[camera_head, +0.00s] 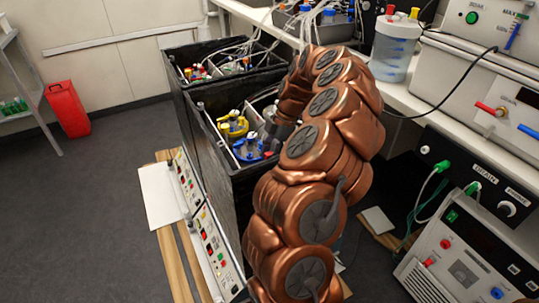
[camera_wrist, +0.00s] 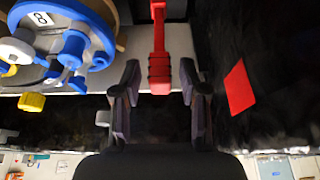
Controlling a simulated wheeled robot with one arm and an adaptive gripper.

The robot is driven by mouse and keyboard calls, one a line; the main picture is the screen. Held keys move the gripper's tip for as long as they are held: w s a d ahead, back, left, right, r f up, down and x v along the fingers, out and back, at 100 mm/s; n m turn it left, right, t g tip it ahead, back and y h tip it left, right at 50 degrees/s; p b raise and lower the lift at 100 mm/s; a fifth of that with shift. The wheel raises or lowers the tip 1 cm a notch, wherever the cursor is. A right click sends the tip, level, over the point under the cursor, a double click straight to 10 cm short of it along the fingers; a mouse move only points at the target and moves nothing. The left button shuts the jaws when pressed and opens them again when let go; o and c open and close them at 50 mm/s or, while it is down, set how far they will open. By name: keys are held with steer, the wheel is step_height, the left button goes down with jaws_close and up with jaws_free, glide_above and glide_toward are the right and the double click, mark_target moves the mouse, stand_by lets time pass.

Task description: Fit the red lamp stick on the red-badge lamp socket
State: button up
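In the wrist view, my gripper (camera_wrist: 158,80) is open, with its two dark fingers apart. A red stick (camera_wrist: 158,45), which looks like the red lamp stick, lies between the fingers, with a visible gap on both sides. Its thicker ribbed end points toward the palm, and its other end leaves the top of the picture. A flat red badge (camera_wrist: 240,88) is on the black wall to the right of the fingers. I cannot make out a lamp socket. In the head view, my arm reaches into the black box (camera_head: 240,172) and hides the stick and most of my gripper.
A blue-rimmed vessel marked 8 (camera_wrist: 62,40) is close on the left of the fingers; it also shows in the head view (camera_head: 250,150). A yellow-topped vessel (camera_head: 233,124) stands behind it. Box walls hem in my gripper. A bench with instruments (camera_head: 485,110) runs along the right.

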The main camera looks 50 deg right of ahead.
stand_by(0.3)
steer(key=shift+v, duration=6)
